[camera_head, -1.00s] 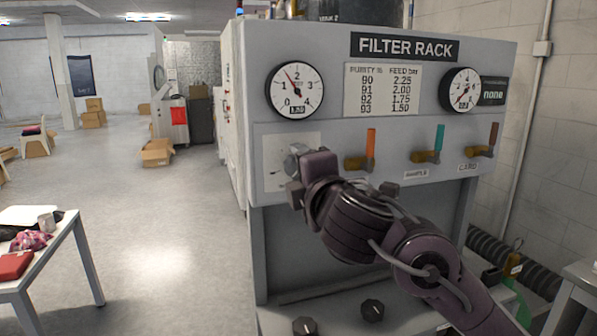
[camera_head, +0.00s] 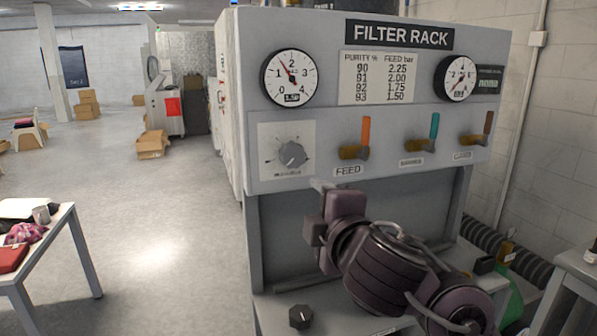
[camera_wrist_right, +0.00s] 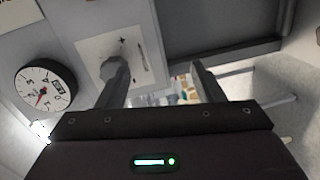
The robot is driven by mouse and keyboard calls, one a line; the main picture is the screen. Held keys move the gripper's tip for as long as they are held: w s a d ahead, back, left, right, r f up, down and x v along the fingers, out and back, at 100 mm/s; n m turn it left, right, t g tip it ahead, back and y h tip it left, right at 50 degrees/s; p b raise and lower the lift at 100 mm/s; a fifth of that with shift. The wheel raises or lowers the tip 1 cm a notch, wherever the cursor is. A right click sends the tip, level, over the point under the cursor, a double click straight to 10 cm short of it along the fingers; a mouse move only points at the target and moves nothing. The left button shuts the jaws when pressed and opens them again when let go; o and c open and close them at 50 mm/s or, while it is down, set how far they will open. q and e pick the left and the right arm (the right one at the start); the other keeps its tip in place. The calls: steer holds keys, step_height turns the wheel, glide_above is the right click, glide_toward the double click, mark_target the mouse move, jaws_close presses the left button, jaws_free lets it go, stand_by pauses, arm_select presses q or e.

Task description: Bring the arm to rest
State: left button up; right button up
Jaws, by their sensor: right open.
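My right arm comes in from the lower right in the head view. My right gripper (camera_head: 318,186) is in front of the filter rack (camera_head: 250,160), just below its control panel. In the right wrist view its two fingers (camera_wrist_right: 155,85) stand wide apart with nothing between them. The grey regulator knob (camera_head: 292,154) is clear of the gripper in the head view. In the right wrist view the knob (camera_wrist_right: 115,70) shows beyond the left finger, partly covered by it. My left gripper is not in view.
Feed (camera_head: 365,138), middle (camera_head: 433,132) and right (camera_head: 487,122) valve handles sit right of the knob. A dark lower knob (camera_head: 301,316) is on the rack's shelf. A white table (camera_head: 66,214) stands left, a grey bench (camera_head: 575,262) right. The floor between is clear.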

steer(key=s+d+f+m+g+h, duration=0.1)
steer(key=d+f+m+g, duration=0.15)
steer(key=f, duration=0.45)
steer(key=s+d+f+m+g+h, duration=0.15)
steer(key=f+m, duration=0.25)
steer(key=f, duration=0.4)
steer(key=s+d+f+m+g+h, duration=0.1)
steer(key=s+d+f+m+g, duration=0.4)
steer(key=s+f, duration=0.55)
steer(key=s+d+f+m+g+h, duration=0.1)
steer(key=s+d+f+m+g, duration=0.2)
steer(key=s+d+f+m, duration=0.55)
steer(key=s+a+f+n+g, duration=0.1)
steer(key=s+f, duration=0.1)
steer(key=f, duration=1.5)
steer(key=s+a+f+n+g, duration=0.1)
steer(key=s+f, duration=0.1)
steer(key=f, duration=1.5)
steer(key=s+d+f, duration=0.2)
steer(key=s+f, duration=0.7)
steer(key=s+d+f+g, duration=0.1)
steer(key=s+f, duration=0.8)
steer(key=s, duration=0.1)
steer(key=shift+s+d+n, duration=0.2)
steer(key=shift+d+n, duration=0.1)
steer(key=shift+d, duration=0.05)
